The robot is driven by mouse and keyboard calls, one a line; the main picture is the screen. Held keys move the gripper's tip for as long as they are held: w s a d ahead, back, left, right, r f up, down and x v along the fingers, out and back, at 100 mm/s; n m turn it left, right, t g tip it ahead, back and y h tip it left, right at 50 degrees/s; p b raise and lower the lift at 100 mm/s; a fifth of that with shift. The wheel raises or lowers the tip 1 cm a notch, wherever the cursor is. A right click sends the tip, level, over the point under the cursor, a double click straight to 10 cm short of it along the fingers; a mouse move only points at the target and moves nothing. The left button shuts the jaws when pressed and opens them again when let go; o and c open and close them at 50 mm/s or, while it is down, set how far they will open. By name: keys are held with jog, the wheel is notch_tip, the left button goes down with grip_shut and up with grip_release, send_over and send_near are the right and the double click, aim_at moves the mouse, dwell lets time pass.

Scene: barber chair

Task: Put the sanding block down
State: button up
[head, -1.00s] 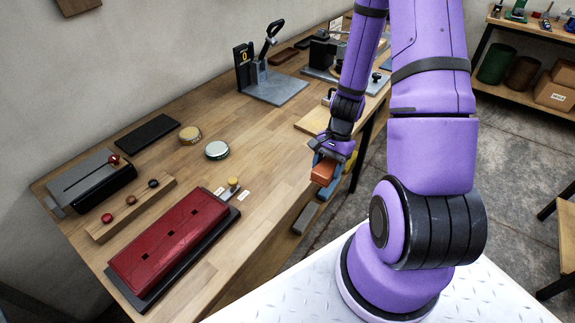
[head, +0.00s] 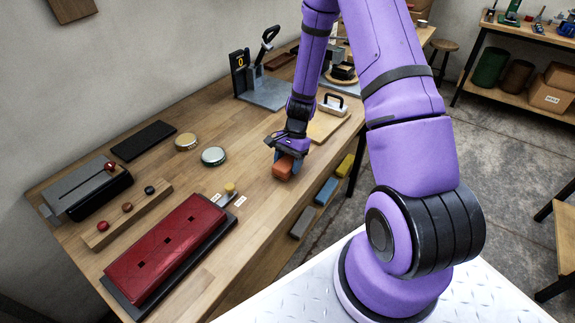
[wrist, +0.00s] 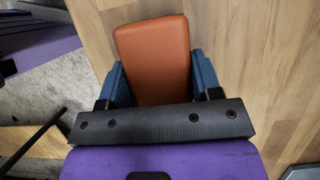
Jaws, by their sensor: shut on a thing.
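The sanding block is an orange-brown block (head: 283,165). It also shows between the blue fingers in the wrist view (wrist: 152,55). My gripper (head: 285,168) is shut on it, with one finger on each side of the block. In the head view it is over the wooden workbench (head: 262,200), near the front edge. I cannot tell whether the block touches the bench top. The wrist view shows bare wood around the block and the grey floor at the left.
Two round tins (head: 213,156) stand left of my gripper. A board with a handled tool (head: 333,104) lies behind it to the right. Blue, yellow and grey blocks (head: 326,191) sit along the bench's front side. Bare wood surrounds the gripper.

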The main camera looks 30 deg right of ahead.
jog(key=shift+f, duration=0.55)
jog(key=shift+s+f, duration=0.1)
jog(key=shift+f, duration=0.25)
